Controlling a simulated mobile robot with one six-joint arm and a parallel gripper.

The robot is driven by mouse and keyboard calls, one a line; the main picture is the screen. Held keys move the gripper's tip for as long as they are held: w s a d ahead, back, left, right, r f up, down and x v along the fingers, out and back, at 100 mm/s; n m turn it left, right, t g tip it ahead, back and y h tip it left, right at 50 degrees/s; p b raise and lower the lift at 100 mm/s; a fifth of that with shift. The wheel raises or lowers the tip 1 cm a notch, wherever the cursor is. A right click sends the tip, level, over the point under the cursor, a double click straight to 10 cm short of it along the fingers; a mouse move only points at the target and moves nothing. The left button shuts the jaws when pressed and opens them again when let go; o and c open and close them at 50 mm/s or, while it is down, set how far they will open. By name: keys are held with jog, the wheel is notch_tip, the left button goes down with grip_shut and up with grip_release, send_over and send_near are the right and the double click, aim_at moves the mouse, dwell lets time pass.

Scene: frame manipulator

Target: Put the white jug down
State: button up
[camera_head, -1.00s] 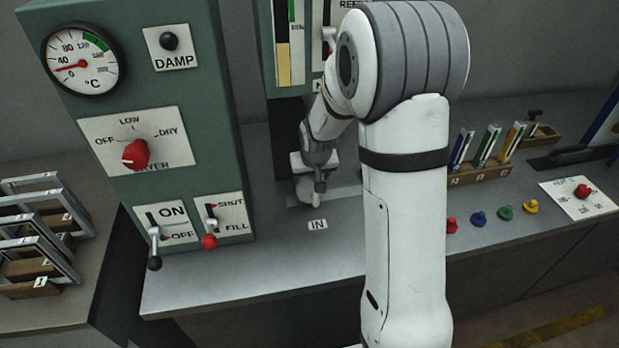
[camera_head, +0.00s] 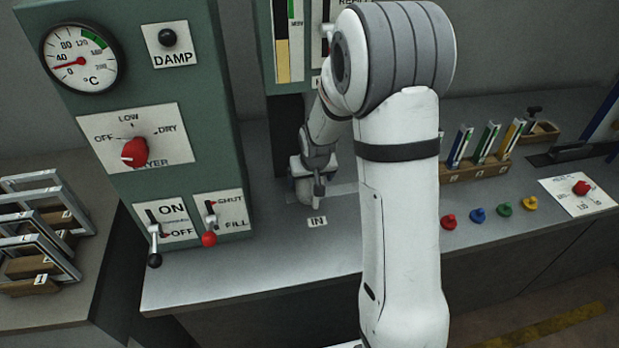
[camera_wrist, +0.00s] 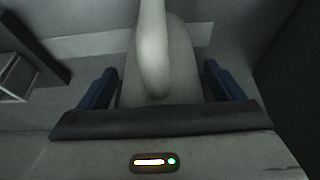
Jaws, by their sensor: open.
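The white jug (camera_wrist: 180,62) fills the middle of the wrist view, with its handle pointing toward the camera. My gripper (camera_wrist: 161,84) is open, with one blue finger on each side of the jug. A narrow gap seems to show beside each finger. In the head view my gripper (camera_head: 309,190) is low over the counter, just behind the IN label (camera_head: 317,222). A pale shape under it is probably the jug, but it is small and partly hidden. I cannot tell from these views exactly how its base meets the counter.
The green control cabinet (camera_head: 120,110) with its levers stands close on the left. Colored pegs, red (camera_head: 448,222) and blue (camera_head: 478,215) among them, sit on the counter to the right. The front of the counter (camera_head: 260,265) is bare.

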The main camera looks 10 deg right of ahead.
jog(key=shift+r, duration=0.1)
jog(key=shift+r, duration=0.2)
jog(key=v, duration=1.1)
jog(key=shift+s+r+b, duration=0.2)
jog(key=shift+s+b, duration=0.05)
jog(key=shift+b, duration=0.1)
jog(key=s+r, duration=0.2)
jog(key=s, duration=0.9)
jog(key=s+r+g, duration=0.1)
jog(key=s+r, duration=0.2)
jog(key=s, duration=0.9)
jog(key=shift+s+d+r, duration=0.15)
jog(key=shift+s+d, duration=0.1)
jog(key=shift+d, duration=0.1)
